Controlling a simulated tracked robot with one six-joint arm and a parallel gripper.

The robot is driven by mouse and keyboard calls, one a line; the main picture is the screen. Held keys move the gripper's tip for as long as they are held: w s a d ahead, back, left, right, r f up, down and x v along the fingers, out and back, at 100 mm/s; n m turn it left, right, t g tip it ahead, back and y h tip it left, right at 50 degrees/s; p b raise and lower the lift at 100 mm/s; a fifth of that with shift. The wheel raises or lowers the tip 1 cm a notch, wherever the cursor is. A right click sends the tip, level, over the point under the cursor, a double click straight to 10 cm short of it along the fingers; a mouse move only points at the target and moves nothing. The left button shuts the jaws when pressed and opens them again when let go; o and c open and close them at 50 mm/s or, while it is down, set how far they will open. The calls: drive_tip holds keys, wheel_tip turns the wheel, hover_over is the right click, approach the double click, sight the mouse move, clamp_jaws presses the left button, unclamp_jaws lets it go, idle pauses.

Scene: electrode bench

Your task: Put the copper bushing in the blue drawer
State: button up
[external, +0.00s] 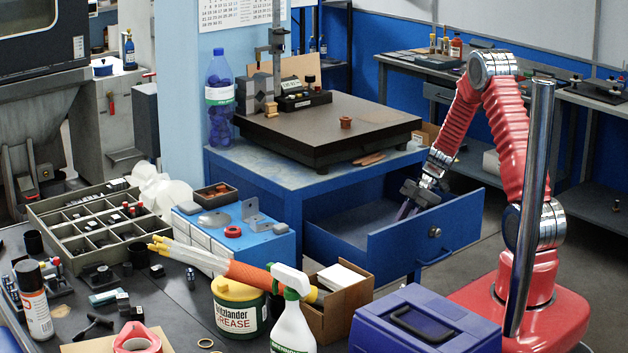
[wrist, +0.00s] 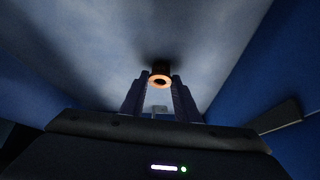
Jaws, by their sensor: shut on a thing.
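The blue drawer (external: 415,237) is pulled open from the blue bench, and its grey floor (external: 345,212) shows. My gripper (external: 404,210) reaches down into the drawer near its front panel. In the wrist view, my gripper (wrist: 160,84) is shut on the copper bushing (wrist: 159,80), a copper-coloured ring with a dark hole. The bushing is close to the drawer floor (wrist: 110,50), with a dark shadow beside it; I cannot tell whether it touches. In the external view, the drawer front hides the held piece.
Another copper-coloured piece (external: 346,122) sits on the dark surface plate (external: 320,135) above the drawer. The drawer's blue walls (wrist: 260,60) flank my gripper. A chrome post (external: 530,210) stands before my arm. A blue toolbox (external: 425,320) and cluttered table are in front.

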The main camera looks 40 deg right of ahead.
drive_tip(key=o, duration=1.2)
drive_tip(key=v, duration=1.2)
